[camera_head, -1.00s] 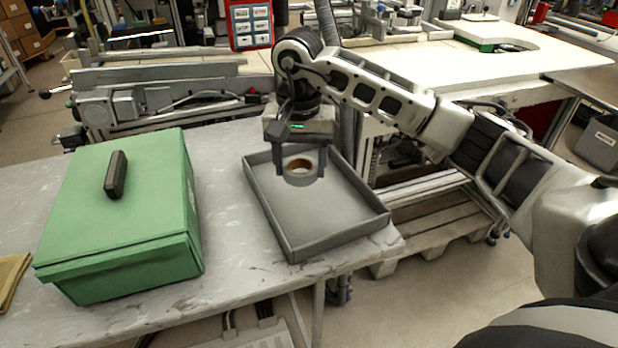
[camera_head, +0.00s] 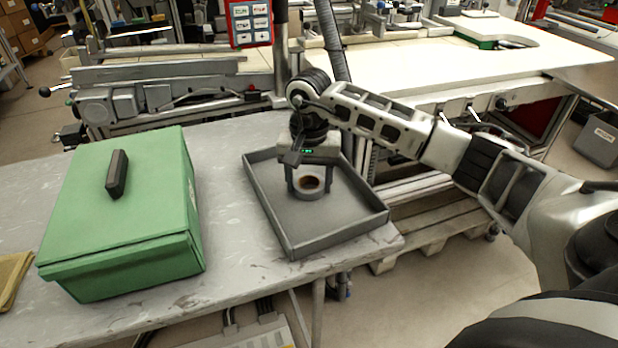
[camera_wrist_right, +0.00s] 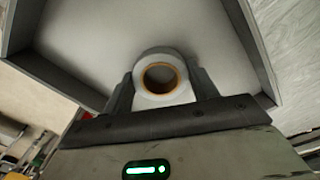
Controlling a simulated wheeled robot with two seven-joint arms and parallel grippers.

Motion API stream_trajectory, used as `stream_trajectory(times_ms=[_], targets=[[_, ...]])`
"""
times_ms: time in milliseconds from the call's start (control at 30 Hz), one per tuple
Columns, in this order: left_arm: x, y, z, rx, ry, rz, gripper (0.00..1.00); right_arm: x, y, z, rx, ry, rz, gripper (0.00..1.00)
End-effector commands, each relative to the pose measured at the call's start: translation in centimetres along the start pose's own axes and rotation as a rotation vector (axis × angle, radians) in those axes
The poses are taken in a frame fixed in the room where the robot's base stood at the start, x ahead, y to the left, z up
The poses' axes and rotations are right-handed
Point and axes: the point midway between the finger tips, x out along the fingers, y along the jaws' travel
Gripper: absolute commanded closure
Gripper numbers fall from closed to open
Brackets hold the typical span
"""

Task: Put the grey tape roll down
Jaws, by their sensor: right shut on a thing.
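The grey tape roll (camera_head: 309,193), with a brown inner core, is between the fingers of my right gripper (camera_head: 309,188), which is shut on it. The roll lies flat, its hole facing up. Both are inside the outline of the grey tray (camera_head: 335,241), near its middle. I cannot tell whether the roll touches the tray floor. In the right wrist view the roll (camera_wrist_right: 161,79) sits between the two fingers, with the tray floor (camera_wrist_right: 90,40) behind it. My left gripper is not in view.
A green box (camera_head: 120,220) with a black handle stands left of the tray on the grey table (camera_head: 225,290). A tan cloth (camera_head: 10,280) lies at the far left edge. The tray's front floor is bare. The tray's raised walls surround the roll.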

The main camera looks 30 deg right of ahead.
Motion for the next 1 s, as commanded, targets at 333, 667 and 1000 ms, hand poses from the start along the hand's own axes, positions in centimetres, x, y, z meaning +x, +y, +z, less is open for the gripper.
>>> stream_trajectory(times_ms=[333, 667, 1000], targets=[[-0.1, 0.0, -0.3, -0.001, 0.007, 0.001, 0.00, 0.0, 0.0, 0.0, 0.000, 0.000, 0.000, 0.20], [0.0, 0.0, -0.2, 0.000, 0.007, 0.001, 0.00, -3.9, -0.1, -0.1, -0.001, 0.005, -0.004, 0.20], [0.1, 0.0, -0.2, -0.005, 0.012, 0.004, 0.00, -10.7, -0.1, -0.1, 0.001, 0.003, -0.003, 0.20]])
